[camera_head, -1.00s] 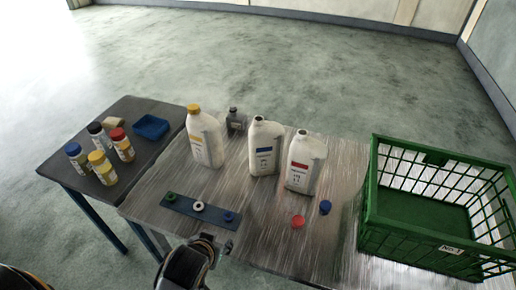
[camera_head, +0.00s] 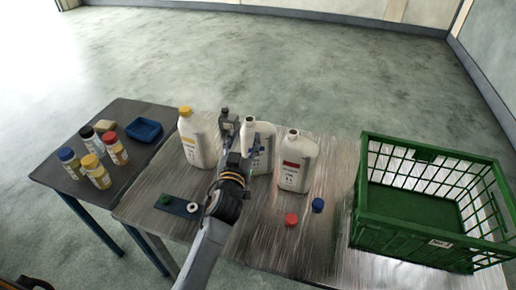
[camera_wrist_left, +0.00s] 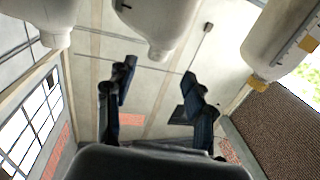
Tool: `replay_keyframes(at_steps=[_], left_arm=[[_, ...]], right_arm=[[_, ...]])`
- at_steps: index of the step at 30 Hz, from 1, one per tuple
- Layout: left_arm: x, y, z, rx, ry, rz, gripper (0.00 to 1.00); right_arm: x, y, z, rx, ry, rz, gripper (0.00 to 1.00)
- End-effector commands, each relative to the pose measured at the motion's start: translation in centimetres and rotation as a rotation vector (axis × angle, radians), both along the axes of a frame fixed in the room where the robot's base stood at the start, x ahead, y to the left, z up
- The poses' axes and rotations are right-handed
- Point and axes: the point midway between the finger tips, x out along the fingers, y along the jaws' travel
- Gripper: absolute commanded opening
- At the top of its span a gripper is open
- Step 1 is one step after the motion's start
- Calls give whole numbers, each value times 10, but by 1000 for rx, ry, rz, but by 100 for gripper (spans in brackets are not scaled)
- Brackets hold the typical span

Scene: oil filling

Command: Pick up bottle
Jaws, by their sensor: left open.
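Three large white bottles stand in a row on the metal table: one with a yellow cap (camera_head: 192,148), one partly hidden by my left gripper (camera_head: 264,158), and one with a red label (camera_head: 295,165). The last two have open necks. My left gripper (camera_head: 238,142) is open, in front of the middle bottle, covering its left part. In the left wrist view, which appears upside down, the open fingers (camera_wrist_left: 158,88) point towards the middle bottle's neck (camera_wrist_left: 158,52), with nothing between them. Contact cannot be told. My right gripper is not in view.
A red cap (camera_head: 291,220) and a blue cap (camera_head: 318,205) lie in front. A green crate (camera_head: 400,232) is at right. The dark side table (camera_head: 135,112) holds several small bottles and a blue tray (camera_head: 144,130).

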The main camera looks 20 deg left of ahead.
Motion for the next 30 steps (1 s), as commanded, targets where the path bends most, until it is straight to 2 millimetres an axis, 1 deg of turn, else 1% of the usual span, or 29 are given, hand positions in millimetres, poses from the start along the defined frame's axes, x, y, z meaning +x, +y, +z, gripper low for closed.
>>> replay_keyframes(at_steps=[1, 3, 6, 11, 17, 21, 24, 29, 30], left_arm=[[11, 1, 3, 1, -1, 0, 54], [21, 2, 2, 1, -1, 0, 54], [30, 4, 1, -1, 1, 1, 54], [40, 4, 0, 0, 2, 1, 54], [67, 4, 0, -2, 1, 0, 54], [82, 7, -2, -1, 2, 1, 54], [86, 7, -2, -1, 1, 0, 54], [86, 7, -2, -1, 1, 1, 54], [86, 7, -2, -1, 1, 1, 52]], right_arm=[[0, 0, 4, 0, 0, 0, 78], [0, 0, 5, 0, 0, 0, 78], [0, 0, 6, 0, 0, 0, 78], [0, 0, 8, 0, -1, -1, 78], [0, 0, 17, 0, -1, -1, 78], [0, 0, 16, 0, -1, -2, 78], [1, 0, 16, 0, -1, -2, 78], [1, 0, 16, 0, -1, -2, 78], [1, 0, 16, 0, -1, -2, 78]])
